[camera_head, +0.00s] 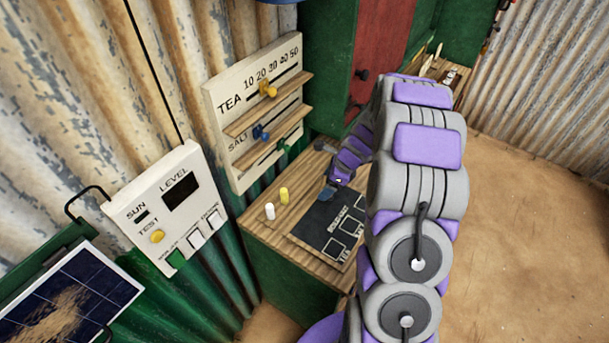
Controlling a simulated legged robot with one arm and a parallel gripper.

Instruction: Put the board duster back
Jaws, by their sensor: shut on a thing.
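My gripper (336,184) is at the far end of my grey and purple arm, low over the upper edge of a black chalkboard (318,223). It is shut on a small dark blue-grey block, which I take to be the board duster (327,194). The block is at the board's upper edge; I cannot tell whether it touches the surface. The board lies flat on the wooden counter (257,232) and has white boxes and lettering. My arm hides the board's right side.
A white chalk (269,211) and a yellow chalk (284,195) stand left of the board. A TEA and SALT slider panel (222,100) rises behind the counter. A small dark object (325,145) sits at the counter's back. A SUN/LEVEL box (155,205) and solar panel (75,300) are left.

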